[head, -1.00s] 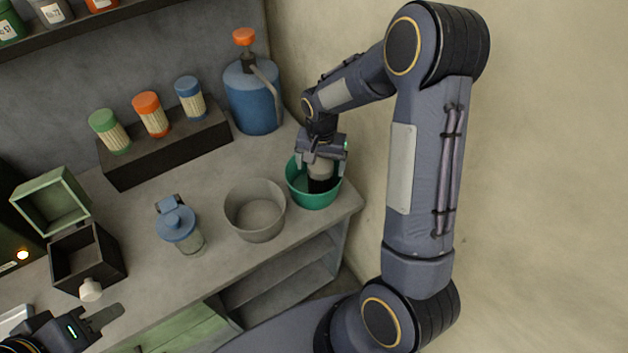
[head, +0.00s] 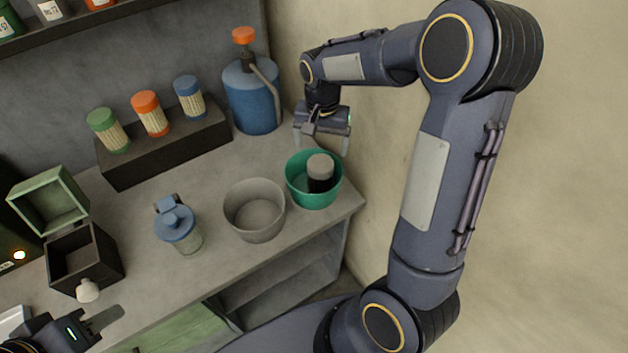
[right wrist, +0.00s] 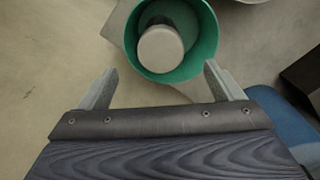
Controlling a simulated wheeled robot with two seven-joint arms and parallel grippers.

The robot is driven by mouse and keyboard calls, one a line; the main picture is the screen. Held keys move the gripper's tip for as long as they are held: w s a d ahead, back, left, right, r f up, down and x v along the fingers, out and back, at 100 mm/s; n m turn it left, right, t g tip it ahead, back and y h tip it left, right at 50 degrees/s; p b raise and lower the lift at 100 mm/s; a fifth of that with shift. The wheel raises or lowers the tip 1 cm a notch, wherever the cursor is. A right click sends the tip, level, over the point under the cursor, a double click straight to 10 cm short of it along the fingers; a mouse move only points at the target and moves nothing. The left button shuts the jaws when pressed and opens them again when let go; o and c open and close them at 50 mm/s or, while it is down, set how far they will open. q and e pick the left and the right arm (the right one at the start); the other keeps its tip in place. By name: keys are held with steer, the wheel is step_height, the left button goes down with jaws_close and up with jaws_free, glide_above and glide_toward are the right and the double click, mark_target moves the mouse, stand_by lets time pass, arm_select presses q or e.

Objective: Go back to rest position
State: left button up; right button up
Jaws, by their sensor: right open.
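My right gripper (head: 320,140) is open and empty, raised above and behind the green bowl at the right end of the counter. In the right wrist view its two fingers (right wrist: 160,88) stand wide apart with nothing between them. A black container with a pale lid (head: 320,172) stands inside the green bowl (head: 298,187); it also shows in the right wrist view (right wrist: 160,50), apart from the fingers. My left gripper (head: 104,318) shows at the lower left corner, near the counter's front edge. Only part of it is in view, and its jaw state is unclear.
A grey bowl (head: 240,225) and a blue-lidded jar (head: 180,228) stand on the counter (head: 150,290). A blue pump bottle (head: 250,105) stands behind. Several shakers sit on a dark riser (head: 165,155). An open dark box (head: 110,260) is at left. A wall bounds the right side.

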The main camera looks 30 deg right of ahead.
stand_by(0.3)
steer(key=s+a+r+n+t+y, duration=0.1)
steer(key=s+a+r+n+t, duration=0.1)
steer(key=s, duration=0.5)
steer(key=s+a+r+n+t+y, duration=0.1)
steer(key=s+a+r+n, duration=0.1)
steer(key=s, duration=0.5)
steer(key=s+a+r+n+t+y, duration=0.1)
steer(key=s+a+r+n+t, duration=0.1)
steer(key=s, duration=0.6)
steer(key=shift+a+r+n+t+y, duration=0.35)
steer(key=shift+a+r, duration=0.3)
steer(key=shift+r, duration=0.75)
